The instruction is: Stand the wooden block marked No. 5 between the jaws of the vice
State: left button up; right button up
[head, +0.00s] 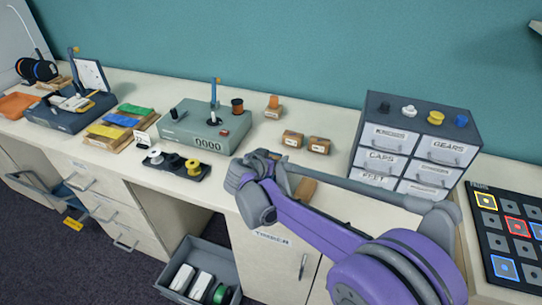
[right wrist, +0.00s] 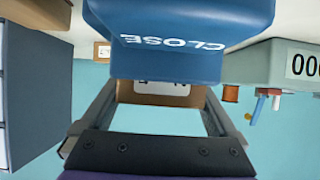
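My right gripper (head: 268,160) is over the worktop, reached from the lower right by my purple arm. In the right wrist view, which is upside down, its two fingers are on either side of a brown wooden block (right wrist: 160,97). The block has a white label, partly hidden, and I cannot read its number. A big blue body marked CLOSE (right wrist: 180,45) covers part of the block; it may be the vice, but I cannot tell whether they touch. The vice does not show clearly in the head view, where my gripper blocks that spot. My left gripper is out of view.
Two labelled wooden blocks (head: 292,139) (head: 319,145) lie behind my gripper. A brown piece (head: 306,189) is partly hidden by my arm. The grey counter box (head: 205,125) stands left, the drawer cabinet (head: 418,110) right. A dark tray with spools (head: 175,165) lies at the front edge.

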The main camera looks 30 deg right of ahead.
jog(key=shift+r, duration=0.3)
jog(key=v, duration=1.2)
jog(key=shift+a+f+p, duration=0.1)
jog(key=shift+p, duration=0.3)
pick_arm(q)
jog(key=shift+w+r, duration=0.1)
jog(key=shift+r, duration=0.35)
